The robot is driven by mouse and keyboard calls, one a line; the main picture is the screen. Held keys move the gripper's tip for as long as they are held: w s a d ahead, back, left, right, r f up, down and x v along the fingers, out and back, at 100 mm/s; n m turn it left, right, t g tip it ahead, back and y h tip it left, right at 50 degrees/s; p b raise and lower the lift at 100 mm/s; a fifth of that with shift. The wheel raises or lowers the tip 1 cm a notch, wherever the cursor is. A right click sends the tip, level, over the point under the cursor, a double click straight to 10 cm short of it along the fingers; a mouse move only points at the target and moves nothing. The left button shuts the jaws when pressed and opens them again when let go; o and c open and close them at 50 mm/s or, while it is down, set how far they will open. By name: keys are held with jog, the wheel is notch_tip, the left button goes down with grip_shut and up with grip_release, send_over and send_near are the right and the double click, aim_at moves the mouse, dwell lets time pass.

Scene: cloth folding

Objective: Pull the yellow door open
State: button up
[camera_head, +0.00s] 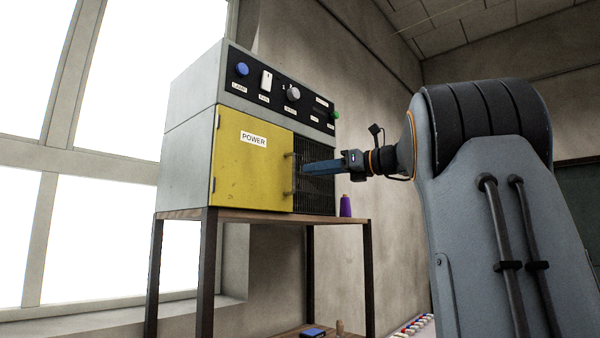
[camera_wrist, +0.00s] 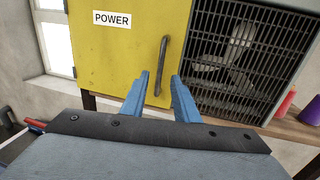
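The yellow door (camera_head: 245,165) is on the front of a grey cabinet (camera_head: 187,150) and bears a POWER label. It looks closed. Its dark bar handle (camera_wrist: 163,65) stands upright near the door's right edge in the wrist view. My gripper (camera_head: 305,167) is level with the handle in the head view, at the cabinet's front. In the wrist view my gripper's two blue fingers (camera_wrist: 160,88) are apart, with a gap between them. The handle shows beyond and between the fingertips. I cannot tell whether either finger touches it.
A dark grille (camera_wrist: 230,60) is right of the door. Above are a blue button (camera_head: 242,69), a knob (camera_head: 293,93) and a green button (camera_head: 334,115). The cabinet stands on a wooden table (camera_head: 190,215). A purple spool (camera_head: 345,207) stands at the table's right end.

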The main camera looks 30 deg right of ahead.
jog(key=p+x, duration=0.1)
jog(key=x, duration=0.4)
jog(key=shift+w+a+p, duration=0.2)
jog(key=shift+w+p, duration=0.1)
jog(key=shift+w, duration=0.05)
jog(key=shift+c, duration=0.3)
grip_shut()
